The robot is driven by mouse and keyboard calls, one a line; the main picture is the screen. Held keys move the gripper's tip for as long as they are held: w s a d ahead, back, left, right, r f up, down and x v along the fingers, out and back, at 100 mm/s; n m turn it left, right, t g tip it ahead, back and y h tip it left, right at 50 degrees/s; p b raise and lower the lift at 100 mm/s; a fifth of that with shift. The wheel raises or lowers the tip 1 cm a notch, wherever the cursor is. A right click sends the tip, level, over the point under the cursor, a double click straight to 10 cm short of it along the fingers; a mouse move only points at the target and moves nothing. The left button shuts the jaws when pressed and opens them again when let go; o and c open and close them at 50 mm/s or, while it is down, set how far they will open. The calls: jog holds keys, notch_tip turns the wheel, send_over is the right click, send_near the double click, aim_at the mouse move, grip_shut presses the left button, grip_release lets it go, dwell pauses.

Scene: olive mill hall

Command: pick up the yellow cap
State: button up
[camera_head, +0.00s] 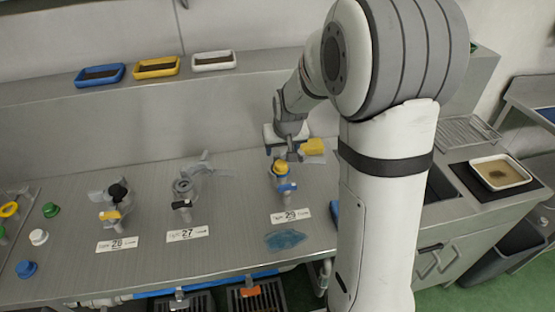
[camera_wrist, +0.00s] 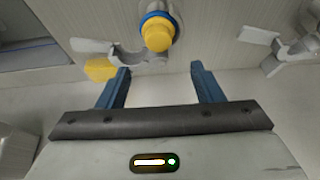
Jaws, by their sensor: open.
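My gripper (camera_wrist: 160,69) is open and empty, with one blue finger on either side of the cap's line. In the head view my wrist is just behind the cap, and the fingers are hard to make out.
A yellow paddle-shaped piece (camera_head: 312,146) sits close to the cap; it also shows beside my left finger (camera_wrist: 100,68). Two clamped fittings (camera_head: 116,202) (camera_head: 184,190) stand further left. A blue cloth (camera_head: 285,239) lies in front. Small trays (camera_head: 156,67) line the back ledge.

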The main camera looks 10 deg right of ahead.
aim_at(281, 164)
jog(key=x, duration=0.2)
jog(key=s+p+x, duration=0.1)
jog(key=x, duration=0.3)
jog(key=shift+s+f+p, duration=0.15)
jog(key=shift+f+p, duration=0.1)
jog(key=shift+p, duration=0.05)
jog(key=shift+w+f, duration=0.3)
jog(key=shift+f, duration=0.35)
jog(key=c, duration=1.1)
